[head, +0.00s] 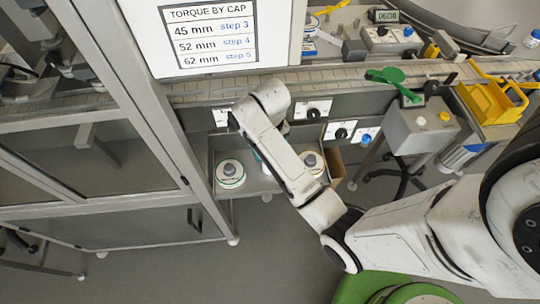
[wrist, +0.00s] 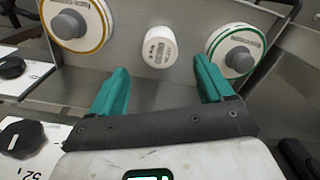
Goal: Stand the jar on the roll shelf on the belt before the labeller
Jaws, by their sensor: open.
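The jar (wrist: 160,47) is small and white with grey print. In the wrist view it is between two label rolls on the roll shelf (wrist: 150,92). My gripper (wrist: 161,76) is open, with its two teal fingers spread on either side of the jar's line. The jar appears just beyond the fingertips, with nothing held between them. In the head view my arm covers most of the jar and the gripper. The roll shelf (head: 240,190) hangs below the belt (head: 205,92), which runs across the picture. I cannot tell which machine is the labeller.
A green-edged roll (wrist: 236,50) is right of the jar and an orange-edged roll (wrist: 77,22) is left. Knob panels (head: 313,110) line the belt's front. A grey box with a green paddle (head: 386,76) and a yellow holder (head: 490,100) stand at right. A framed cabinet is at left.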

